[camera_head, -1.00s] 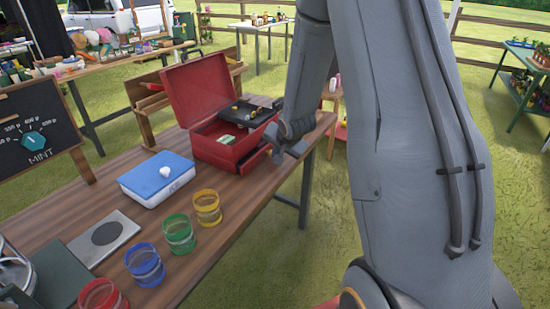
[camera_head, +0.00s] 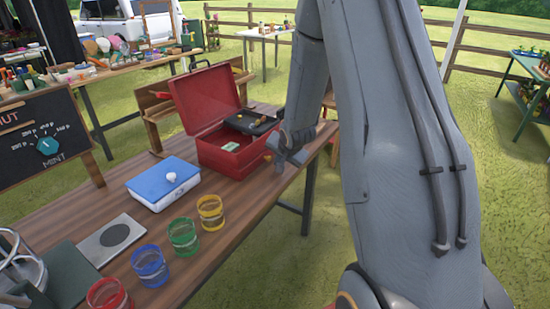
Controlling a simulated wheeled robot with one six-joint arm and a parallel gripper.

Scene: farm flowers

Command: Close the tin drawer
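The red tin (camera_head: 217,152) stands on the wooden table with its lid (camera_head: 205,98) raised. A black tray and a small pale green item show in its open top. The low drawer is on the tin's right side (camera_head: 255,159); it looks at most slightly out, and my gripper partly hides that side. My gripper (camera_head: 284,157) is low beside the tin's right side, close to the drawer. I cannot tell whether it touches. Its fingers are small and dark here, so their opening is unclear. Nothing shows held in it.
A blue-lidded white box (camera_head: 150,196) stands left of the tin. Yellow (camera_head: 211,212), green (camera_head: 184,236), blue (camera_head: 150,265) and red (camera_head: 107,296) jars line the table's near edge. A scale (camera_head: 112,241) and a chalkboard (camera_head: 45,140) are at left. Grass lies right of the table.

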